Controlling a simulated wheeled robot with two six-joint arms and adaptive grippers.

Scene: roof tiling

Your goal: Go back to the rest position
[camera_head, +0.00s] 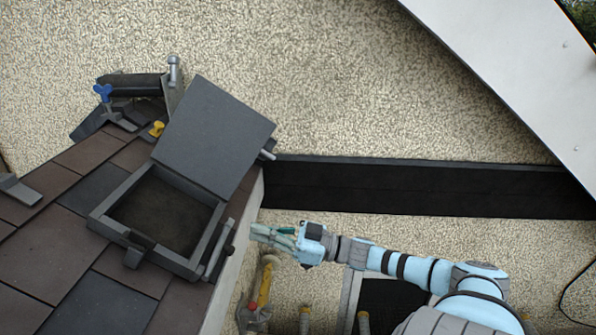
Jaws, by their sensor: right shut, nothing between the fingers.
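My right gripper (262,234) is shut and empty. It points left, just off the right edge of the tiled roof, near the open roof hatch. My right arm reaches in from the lower right. The roof hatch frame (107,222) is set among the tiles, and its dark lid (213,135) stands raised behind it. My left gripper is not in view.
Brown and dark tiles (45,240) cover the roof at the left. A blue-handled part (103,93) and a yellow one (157,129) sit near its top. A dark beam (420,187) runs along the rough wall. A pale sloping panel (510,70) fills the upper right.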

